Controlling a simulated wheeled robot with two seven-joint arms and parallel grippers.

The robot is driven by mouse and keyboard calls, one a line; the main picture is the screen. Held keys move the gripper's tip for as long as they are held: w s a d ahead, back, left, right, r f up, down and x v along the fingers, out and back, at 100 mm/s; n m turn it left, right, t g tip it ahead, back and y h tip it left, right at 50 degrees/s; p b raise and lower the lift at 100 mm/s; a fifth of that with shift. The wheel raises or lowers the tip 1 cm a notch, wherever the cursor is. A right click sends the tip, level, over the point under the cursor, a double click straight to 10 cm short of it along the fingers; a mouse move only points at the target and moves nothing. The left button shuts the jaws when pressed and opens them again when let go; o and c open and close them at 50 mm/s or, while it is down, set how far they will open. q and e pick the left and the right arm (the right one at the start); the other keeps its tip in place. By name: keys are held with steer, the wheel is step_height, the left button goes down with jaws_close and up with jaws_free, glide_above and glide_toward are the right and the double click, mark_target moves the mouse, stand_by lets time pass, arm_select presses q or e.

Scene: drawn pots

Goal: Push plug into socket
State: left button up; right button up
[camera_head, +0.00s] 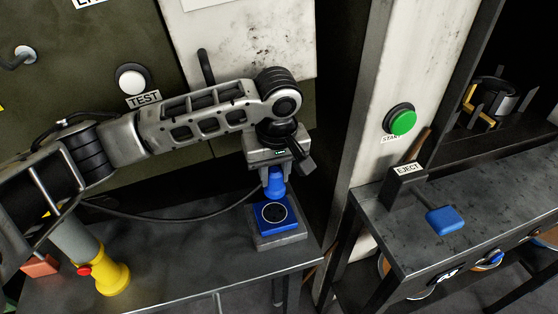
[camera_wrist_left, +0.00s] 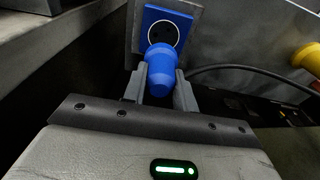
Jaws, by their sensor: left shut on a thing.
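The blue plug (camera_head: 275,184) is held in my left gripper (camera_head: 274,170), and it also shows between the fingers in the left wrist view (camera_wrist_left: 161,72). The blue socket (camera_head: 263,219) has a round face and sits on a grey block at the table's right corner. In the left wrist view the socket (camera_wrist_left: 179,20) lies just beyond the plug's front end. The plug appears close to the socket's back edge and out of its round face; the exact gap cannot be told. A dark cable (camera_head: 150,217) runs left from near the plug. My right gripper is not in view.
A yellow cylinder (camera_head: 112,277) with a red button stands on the left table (camera_head: 180,280). A wall panel carries a TEST button (camera_head: 131,79). To the right, past a gap, are a pillar with a green button (camera_head: 402,122), an EJECT lever (camera_head: 404,182) and another bench.

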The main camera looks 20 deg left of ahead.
mark_target(274, 193)
arm_select(q)
steer(key=shift+s, duration=0.3)
steer(key=shift+f, duration=0.95)
step_height(274, 193, down, 2)
steer(key=shift+f+b, duration=0.25)
steer(key=shift+b, duration=0.2)
steer(key=shift+f, duration=0.5)
steer(key=shift+f+b, duration=0.15)
steer(key=shift+b, duration=0.15)
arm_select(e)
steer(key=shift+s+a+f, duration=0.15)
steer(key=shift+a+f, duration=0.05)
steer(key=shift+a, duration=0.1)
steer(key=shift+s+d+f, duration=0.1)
arm_select(q)
steer(key=shift+p, duration=0.75)
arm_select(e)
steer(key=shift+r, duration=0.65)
